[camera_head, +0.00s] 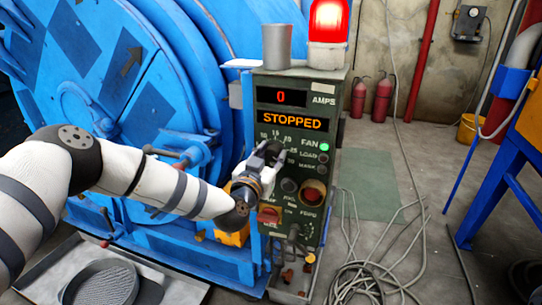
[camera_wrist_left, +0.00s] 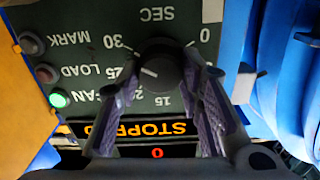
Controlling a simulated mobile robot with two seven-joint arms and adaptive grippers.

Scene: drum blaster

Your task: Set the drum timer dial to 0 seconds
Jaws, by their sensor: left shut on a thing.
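The drum timer dial (camera_wrist_left: 160,62) is a round black knob on the dark green control panel (camera_head: 261,116). In the left wrist view the panel appears upside down; the dial's white mark points toward the 25, away from the 0 (camera_wrist_left: 206,11). My left gripper (camera_head: 268,157) is at the panel, its fingers on either side of the dial, shut on it. In the head view the gripper largely hides the dial. The amps display (camera_head: 281,97) reads 0 and the display below (camera_head: 291,121) reads STOPPED. My right gripper is not in view.
A green FAN light (camera_head: 324,147) is lit beside the dial. A red beacon (camera_head: 328,22) and a grey cup (camera_head: 277,46) stand on the panel's top. The blue drum (camera_head: 180,85) is close on the left. Loose cables (camera_head: 368,265) lie on the floor at right.

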